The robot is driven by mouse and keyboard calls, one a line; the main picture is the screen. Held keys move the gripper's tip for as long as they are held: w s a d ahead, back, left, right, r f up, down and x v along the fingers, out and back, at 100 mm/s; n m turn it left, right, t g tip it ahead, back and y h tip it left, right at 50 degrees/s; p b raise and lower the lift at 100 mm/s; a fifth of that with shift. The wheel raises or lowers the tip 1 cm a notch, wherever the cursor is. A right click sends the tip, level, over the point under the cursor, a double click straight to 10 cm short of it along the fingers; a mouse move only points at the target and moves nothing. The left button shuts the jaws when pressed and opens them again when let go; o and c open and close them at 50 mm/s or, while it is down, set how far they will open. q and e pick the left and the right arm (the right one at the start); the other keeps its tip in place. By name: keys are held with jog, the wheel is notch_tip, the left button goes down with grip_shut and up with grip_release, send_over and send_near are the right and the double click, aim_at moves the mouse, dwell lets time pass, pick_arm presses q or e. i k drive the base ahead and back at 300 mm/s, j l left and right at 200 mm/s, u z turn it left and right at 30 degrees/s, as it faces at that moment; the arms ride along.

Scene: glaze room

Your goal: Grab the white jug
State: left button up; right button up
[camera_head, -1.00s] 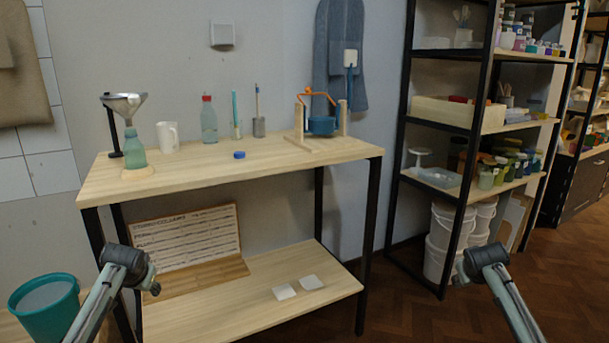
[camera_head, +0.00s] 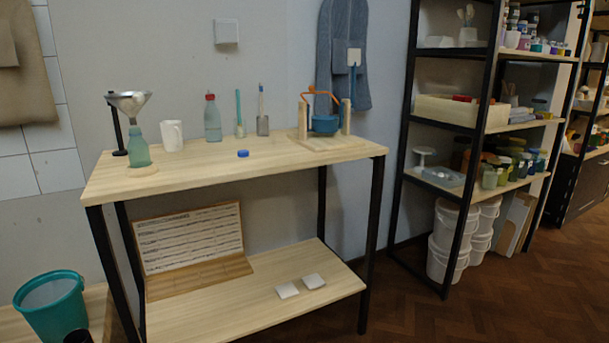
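The white jug (camera_head: 172,136) stands upright at the back left of the wooden table top (camera_head: 205,168). It is between the green bottle under a metal funnel (camera_head: 139,148) on its left and the clear bottle with a red cap (camera_head: 212,119) on its right, apart from both. Nothing hides it. Neither of my grippers is in view.
A blue cap (camera_head: 243,153) lies in front of the bottles. Two slim holders with tools (camera_head: 263,124) and a wooden stand with a blue pot (camera_head: 325,124) are farther right. A teal bin (camera_head: 52,308) stands at lower left. The table's front middle is clear.

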aim_at(171, 131)
jog(key=i+j+u, duration=0.1)
jog(key=u, duration=0.85)
